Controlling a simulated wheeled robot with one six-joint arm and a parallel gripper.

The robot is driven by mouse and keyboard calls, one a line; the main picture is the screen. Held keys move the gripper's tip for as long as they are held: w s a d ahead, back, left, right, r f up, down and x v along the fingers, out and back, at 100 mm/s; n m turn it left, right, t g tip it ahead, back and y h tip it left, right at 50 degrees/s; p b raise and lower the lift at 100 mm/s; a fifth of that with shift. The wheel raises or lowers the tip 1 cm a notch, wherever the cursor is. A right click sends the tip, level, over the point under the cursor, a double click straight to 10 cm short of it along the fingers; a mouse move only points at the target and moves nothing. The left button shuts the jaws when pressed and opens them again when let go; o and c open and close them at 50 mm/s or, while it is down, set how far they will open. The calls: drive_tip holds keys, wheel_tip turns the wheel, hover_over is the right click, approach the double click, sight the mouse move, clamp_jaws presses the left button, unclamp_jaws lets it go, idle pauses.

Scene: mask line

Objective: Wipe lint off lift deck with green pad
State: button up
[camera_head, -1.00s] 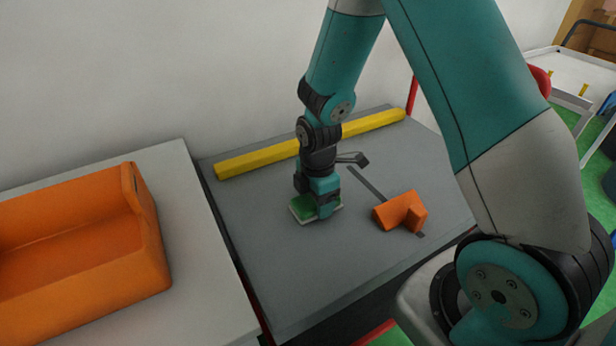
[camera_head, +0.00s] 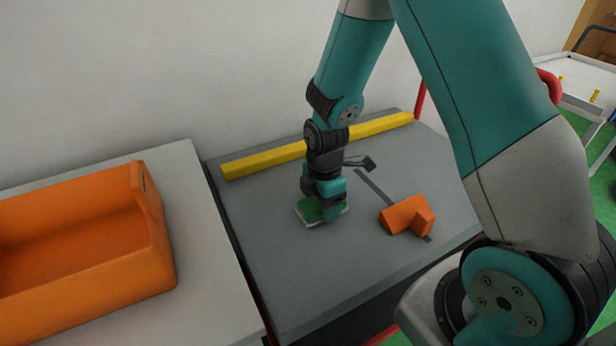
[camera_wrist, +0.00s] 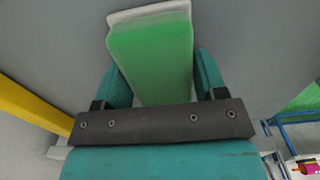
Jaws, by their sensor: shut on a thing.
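The green pad (camera_head: 311,210) with a pale underside lies flat at the grey lift deck (camera_head: 290,270), left of the deck's middle. My gripper (camera_head: 325,208) points down from above and is shut on the pad. In the wrist view the green pad (camera_wrist: 152,60) sits between the two teal fingers of my gripper (camera_wrist: 160,82), its white edge showing beyond them. I cannot tell whether the pad's underside touches the deck. No lint is distinguishable on the deck in these views.
A yellow bar (camera_head: 262,161) runs along the deck's back edge by the wall. An orange block (camera_head: 407,215) stands on the deck to the right, by a dark strip (camera_head: 375,187). An orange bin (camera_head: 90,250) stands on a pale table (camera_head: 205,270) at the left. The front deck is clear.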

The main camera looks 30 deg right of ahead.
sight(312, 205)
drive_tip(key=shift+a, duration=1.2)
drive_tip(key=r+p, duration=0.2)
drive_tip(key=r, duration=0.1)
drive_tip(key=shift+a+r, duration=0.15)
drive_tip(key=shift+a, duration=0.05)
wheel_tip(312, 205, up, 5)
drive_tip(key=p, duration=0.5)
